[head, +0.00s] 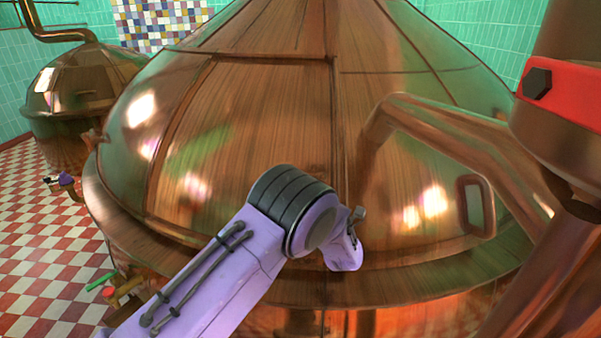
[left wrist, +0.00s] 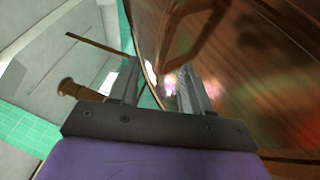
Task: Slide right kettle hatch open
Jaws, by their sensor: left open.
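The large copper kettle (head: 265,130) fills the middle of the head view. Seams divide its dome into panels; I cannot tell for sure which one is the sliding hatch. A rounded rectangular loop (head: 463,207) stands out at its right side, below a bent copper pipe (head: 440,115). My left gripper (head: 347,240) is in front of the dome's lower middle, its fingers mostly hidden by the wrist. In the left wrist view its two fingers (left wrist: 158,88) are apart with nothing between them. The copper surface (left wrist: 265,85) fills the right of that view; contact is unclear. My right gripper is not in view.
A smaller copper kettle (head: 80,85) stands at the far left. A thick pipe with a red band (head: 575,105) crowds the right edge. A brass knob (left wrist: 80,90) shows beside the left finger.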

